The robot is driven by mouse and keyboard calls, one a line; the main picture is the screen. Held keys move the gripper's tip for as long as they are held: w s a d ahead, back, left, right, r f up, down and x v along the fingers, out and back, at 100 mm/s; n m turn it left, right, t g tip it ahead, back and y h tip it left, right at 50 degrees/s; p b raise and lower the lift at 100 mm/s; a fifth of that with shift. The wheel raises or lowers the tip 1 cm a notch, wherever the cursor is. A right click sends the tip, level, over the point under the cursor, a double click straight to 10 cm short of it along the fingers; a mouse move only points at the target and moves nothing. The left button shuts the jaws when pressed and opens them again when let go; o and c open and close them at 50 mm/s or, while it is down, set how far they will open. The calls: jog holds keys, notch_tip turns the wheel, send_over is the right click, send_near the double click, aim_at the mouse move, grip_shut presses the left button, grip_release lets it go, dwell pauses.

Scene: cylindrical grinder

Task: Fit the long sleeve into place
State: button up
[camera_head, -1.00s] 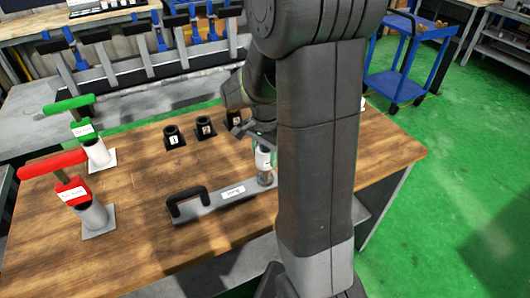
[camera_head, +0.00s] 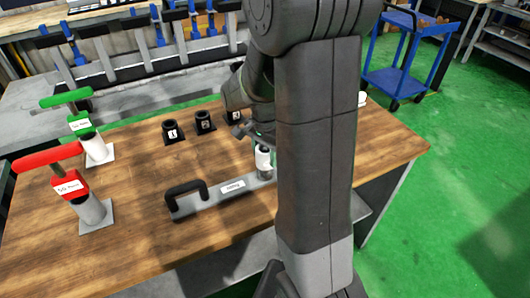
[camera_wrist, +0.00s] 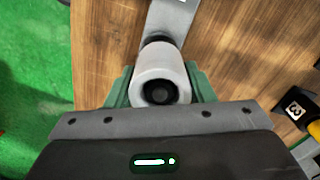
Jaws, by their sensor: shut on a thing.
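The white sleeve (camera_head: 263,158) stands nearly upright over the right end of the grey plate (camera_head: 230,189), which has a black handle (camera_head: 186,195) and a white label. In the wrist view I look down into the sleeve (camera_wrist: 146,92); a dark round end shows inside its bore. My gripper (camera_wrist: 160,88) is shut around the sleeve, with green fingers on both sides. It also shows in the head view (camera_head: 258,136), partly hidden by my arm. A dark collar (camera_wrist: 157,38) shows beside the sleeve. How far down the sleeve sits cannot be told.
Black holders numbered 1 (camera_head: 173,132), 2 (camera_head: 205,122) and 3 (camera_head: 234,115) stand behind. A red-handled tool (camera_head: 73,187) and a green-handled tool (camera_head: 82,124) stand in grey tube stands at left. The wooden table (camera_head: 130,200) is clear between them.

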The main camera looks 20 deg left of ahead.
aim_at(265, 161)
jog(key=shift+f+b, duration=1.15)
jog(key=shift+f, duration=0.45)
jog(key=o, duration=1.2)
jog(key=shift+o, duration=0.2)
notch_tip(265, 161, up, 14)
jog(key=shift+f, duration=0.1)
jog(key=shift+f, duration=0.1)
notch_tip(265, 161, down, 13)
jog(key=shift+r+p, duration=0.1)
jog(key=shift+p, duration=0.25)
jog(key=shift+r, duration=0.15)
jog(key=shift+s, duration=0.1)
